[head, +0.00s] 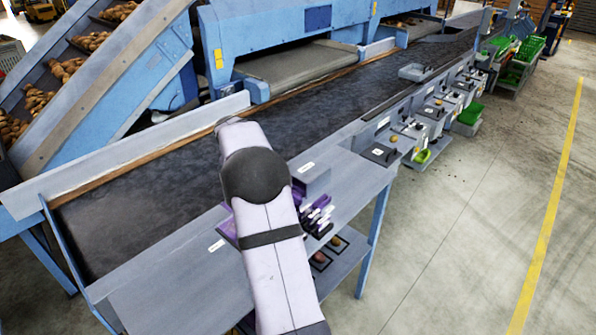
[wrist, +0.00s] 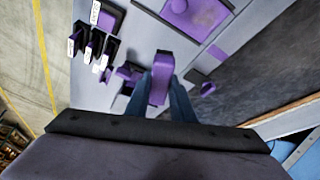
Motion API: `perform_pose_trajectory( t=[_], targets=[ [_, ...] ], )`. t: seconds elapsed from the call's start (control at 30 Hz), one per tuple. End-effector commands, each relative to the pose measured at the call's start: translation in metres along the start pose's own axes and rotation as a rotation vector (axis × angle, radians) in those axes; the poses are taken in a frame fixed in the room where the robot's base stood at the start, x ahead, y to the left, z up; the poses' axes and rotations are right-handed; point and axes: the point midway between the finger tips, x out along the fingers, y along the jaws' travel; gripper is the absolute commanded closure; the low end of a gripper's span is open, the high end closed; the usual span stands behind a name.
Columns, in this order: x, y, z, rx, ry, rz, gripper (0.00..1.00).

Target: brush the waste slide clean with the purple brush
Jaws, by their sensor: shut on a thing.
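In the wrist view, my gripper (wrist: 166,103) points down over the grey side table, its two bluish fingers on either side of a purple handle (wrist: 161,72). I take this for the purple brush. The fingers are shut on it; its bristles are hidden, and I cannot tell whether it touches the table. In the head view, my own arm covers the gripper and the brush. I cannot make out the waste slide for certain in either view.
The grey side table (head: 170,275) holds black-and-purple holders with white labels (wrist: 78,42) and a purple-topped tray (wrist: 228,8). Smaller purple pieces (wrist: 207,88) lie near the gripper. A dark conveyor belt (head: 150,190) runs alongside.

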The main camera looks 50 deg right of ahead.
Motion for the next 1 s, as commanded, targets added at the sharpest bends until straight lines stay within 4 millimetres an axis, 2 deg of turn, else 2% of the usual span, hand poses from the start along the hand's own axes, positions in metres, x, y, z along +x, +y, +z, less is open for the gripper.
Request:
perform_pose_trajectory(
  t=[0.03,0.1,0.23,0.3,0.4,0.67,1.0],
  targets=[
    [-0.005,-0.015,0.017,-0.037,-0.002,-0.013,0.96],
    [-0.006,-0.031,0.04,-0.09,-0.002,-0.035,0.96],
    [-0.003,-0.053,0.081,-0.241,-0.003,-0.097,0.96],
    [0.003,-0.059,0.095,-0.338,-0.002,-0.138,0.96],
    [0.008,-0.065,0.105,-0.45,0.001,-0.187,0.96],
    [0.015,-0.078,0.113,-0.695,0.003,-0.29,0.97],
    [0.013,-0.09,0.101,-0.959,0.005,-0.398,0.97]
  ],
)
